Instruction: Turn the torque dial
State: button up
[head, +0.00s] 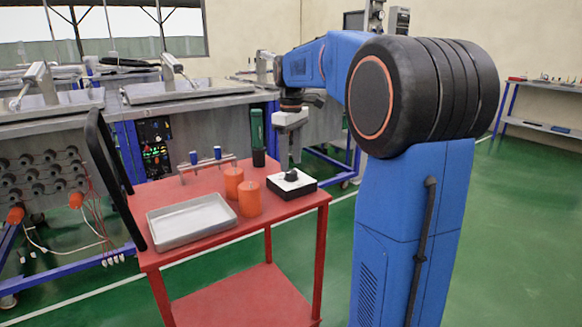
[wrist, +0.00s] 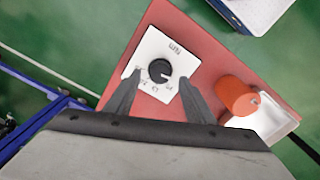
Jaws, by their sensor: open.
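The torque dial is a black round knob (head: 291,175) on a white-topped box (head: 305,184) with a black base, at the right end of the red cart. In the wrist view the knob (wrist: 159,70) sits on the white plate (wrist: 154,48), which has printed marks and letters around it. My gripper (head: 290,162) points down above the knob in the head view. In the wrist view its two dark fingers (wrist: 158,95) are apart, one on each lower side of the knob, with nothing between them. I cannot tell how far above the knob the fingertips are.
On the red cart (head: 172,200) are two orange cylinders (head: 249,198), a metal tray (head: 191,220), a rack with blue-topped pieces (head: 206,164) and a green bottle (head: 257,137). Metal workbenches stand behind. The green floor (head: 500,240) at right is clear.

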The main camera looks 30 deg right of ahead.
aim_at(291, 175)
jog(key=shift+f, duration=1.45)
jog(key=c, duration=1.1)
jog(key=shift+o, duration=0.2)
jog(key=shift+m, duration=0.3)
jog(key=m, duration=0.3)
jog(key=shift+m, duration=2.1)
